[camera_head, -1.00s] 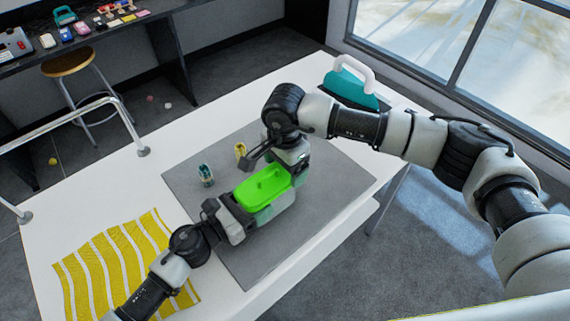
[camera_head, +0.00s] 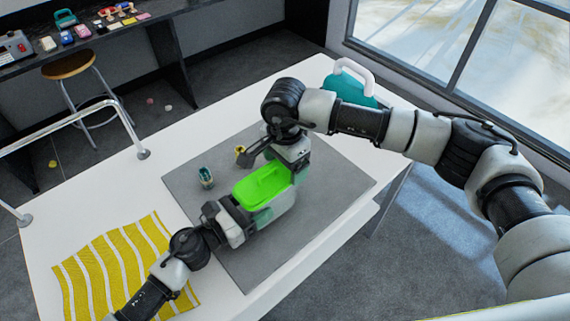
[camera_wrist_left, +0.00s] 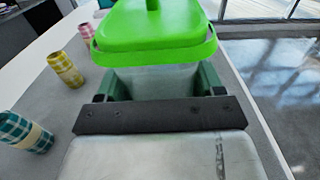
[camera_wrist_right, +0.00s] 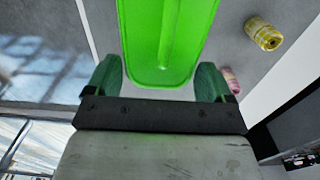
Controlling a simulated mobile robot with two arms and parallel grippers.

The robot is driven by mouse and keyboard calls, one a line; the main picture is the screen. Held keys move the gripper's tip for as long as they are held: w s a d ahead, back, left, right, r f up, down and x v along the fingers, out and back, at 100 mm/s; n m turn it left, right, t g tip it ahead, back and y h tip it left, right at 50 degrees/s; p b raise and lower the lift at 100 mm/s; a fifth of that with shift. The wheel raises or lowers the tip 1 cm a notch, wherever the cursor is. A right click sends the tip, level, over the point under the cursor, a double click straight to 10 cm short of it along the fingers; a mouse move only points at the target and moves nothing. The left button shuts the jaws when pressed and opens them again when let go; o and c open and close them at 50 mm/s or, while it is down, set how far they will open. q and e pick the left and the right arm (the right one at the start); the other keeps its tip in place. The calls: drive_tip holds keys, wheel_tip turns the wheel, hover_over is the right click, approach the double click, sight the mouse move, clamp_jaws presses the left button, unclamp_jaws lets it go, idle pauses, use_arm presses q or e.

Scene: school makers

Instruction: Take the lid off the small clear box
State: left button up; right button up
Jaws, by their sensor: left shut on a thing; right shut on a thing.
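The small clear box (camera_wrist_left: 155,82) stands on the grey mat (camera_head: 325,185), with its bright green lid (camera_head: 262,186) over it. In the left wrist view the lid (camera_wrist_left: 152,30) sits above the clear wall; I cannot tell whether its rim is apart from the box. My left gripper (camera_wrist_left: 157,86) is shut on the box body from the near left, its green fingers on either side. My right gripper (camera_wrist_right: 157,82) is shut on the lid from the far right, one finger on each side of the lid's end. Much of the box is hidden beneath the lid and grippers.
Small patterned rolls stand left of the box: a teal one (camera_head: 206,176), a yellow one (camera_head: 240,154) and a pink one (camera_wrist_left: 86,33). A striped yellow cloth (camera_head: 110,268) lies at the front left. A teal case with a white handle (camera_head: 354,88) stands at the back.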

drive_tip(key=shift+r, duration=0.2)
drive_tip(key=shift+r, duration=2)
use_arm(q)
drive_tip(key=o, duration=1.4)
drive_tip(key=shift+c, duration=0.2)
